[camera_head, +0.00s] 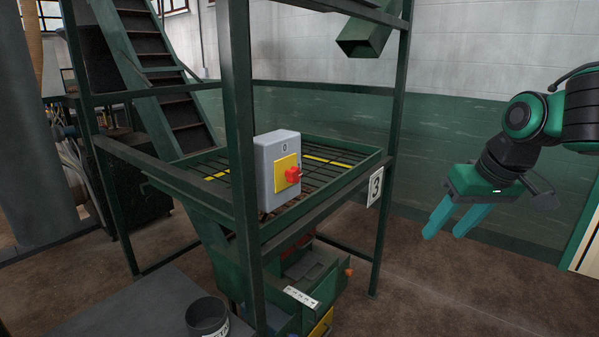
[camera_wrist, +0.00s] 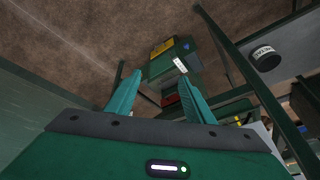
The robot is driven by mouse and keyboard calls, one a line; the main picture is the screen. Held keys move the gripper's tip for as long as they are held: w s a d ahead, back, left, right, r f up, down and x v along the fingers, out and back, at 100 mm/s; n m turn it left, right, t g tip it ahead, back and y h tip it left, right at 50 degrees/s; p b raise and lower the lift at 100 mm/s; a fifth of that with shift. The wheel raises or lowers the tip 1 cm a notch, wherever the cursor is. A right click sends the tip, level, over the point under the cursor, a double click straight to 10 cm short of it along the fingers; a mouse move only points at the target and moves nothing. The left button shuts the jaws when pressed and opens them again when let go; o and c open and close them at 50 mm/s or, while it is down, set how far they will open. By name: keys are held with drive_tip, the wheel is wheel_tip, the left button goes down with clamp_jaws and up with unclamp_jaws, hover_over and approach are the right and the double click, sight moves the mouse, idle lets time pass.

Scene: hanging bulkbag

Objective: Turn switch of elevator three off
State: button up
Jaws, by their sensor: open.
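The switch box (camera_head: 279,170) is a grey box with a yellow plate and a red rotary knob (camera_head: 293,175) on its front. It is fixed to a green frame post left of the picture's middle in the head view. A sign with the number 3 (camera_head: 375,187) hangs on the frame to its right. My gripper (camera_head: 447,226) is at the right in the head view, well apart from the switch, with its teal fingers open and empty, pointing down. In the wrist view the fingers (camera_wrist: 157,100) are apart with nothing between them. I cannot make out the red knob in the wrist view.
The green frame (camera_head: 240,120) holds a grated tray (camera_head: 335,151) behind the switch box. A dark bucket (camera_head: 207,316) stands on a grey surface at the lower left. A green chute (camera_head: 366,37) hangs above. Open floor (camera_head: 430,290) lies below my gripper.

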drive_tip(key=w+a+r+n+t+y, duration=0.1)
drive_tip(key=w+a+r+n, duration=0.1)
drive_tip(key=w+a+r, duration=0.3)
drive_tip(key=w+a+r+n+y, duration=0.2)
drive_tip(key=w+a+r+n, duration=0.1)
drive_tip(key=a, duration=0.4)
drive_tip(key=n+y, duration=0.2)
drive_tip(key=n, duration=0.2)
approach(298, 172)
drive_tip(key=x, duration=0.9)
drive_tip(key=shift+a, duration=0.15)
drive_tip(key=c, duration=1)
